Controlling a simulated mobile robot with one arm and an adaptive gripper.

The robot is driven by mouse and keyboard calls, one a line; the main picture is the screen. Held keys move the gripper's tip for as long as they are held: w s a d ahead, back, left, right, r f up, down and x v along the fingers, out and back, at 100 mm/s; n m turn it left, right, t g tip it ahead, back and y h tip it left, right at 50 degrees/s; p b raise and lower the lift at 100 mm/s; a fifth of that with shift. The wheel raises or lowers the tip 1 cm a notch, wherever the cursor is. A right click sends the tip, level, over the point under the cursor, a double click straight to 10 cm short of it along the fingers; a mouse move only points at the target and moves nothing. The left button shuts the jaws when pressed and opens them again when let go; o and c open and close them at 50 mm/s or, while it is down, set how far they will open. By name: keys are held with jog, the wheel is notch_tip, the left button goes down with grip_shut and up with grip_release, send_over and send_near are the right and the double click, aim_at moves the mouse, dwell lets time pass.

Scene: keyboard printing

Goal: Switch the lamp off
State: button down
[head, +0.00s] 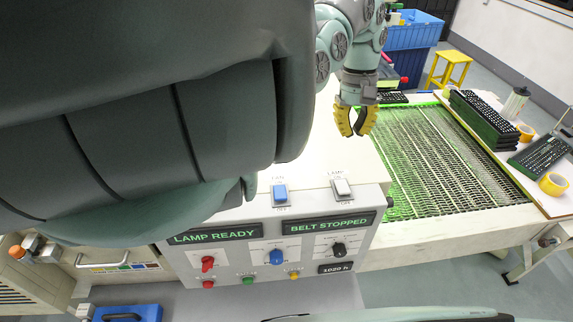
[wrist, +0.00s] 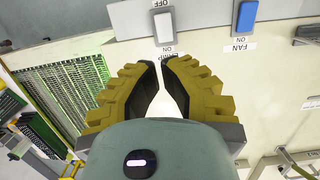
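The lamp switch (head: 342,188) is a white rocker on the sloped top of the control panel, under a small lamp label. It also shows in the wrist view (wrist: 163,27), between the words OFF and ON, just beyond my fingertips. I cannot tell which way it is tipped. My gripper (head: 354,133) has yellow ridged fingers and hangs above and behind the panel, apart from the switch. In the wrist view my gripper (wrist: 158,66) has a narrow gap between its fingertips and holds nothing. A panel display (head: 215,235) reads LAMP READY.
A blue fan switch (head: 280,193) sits close left of the lamp switch. Knobs and buttons, including a black knob (head: 339,249), line the panel's front. A green-lit mesh belt (head: 440,160) lies to the right, with stacked keyboards (head: 482,118) beside it.

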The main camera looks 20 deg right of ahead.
jog(key=shift+f, duration=0.1)
send_over(346, 187)
jog(key=f, duration=0.6)
jog(key=w+f, duration=0.1)
jog(key=f, duration=0.2)
jog(key=shift+d+f, duration=0.15)
jog(key=shift+f, duration=0.15)
jog(key=shift+s+f+p, duration=0.15)
jog(key=shift+f+p, duration=0.3)
jog(key=shift+p, duration=0.05)
jog(key=shift+s+f+p, duration=0.2)
jog(key=shift+f+p, duration=0.6)
jog(key=shift+f, duration=0.7)
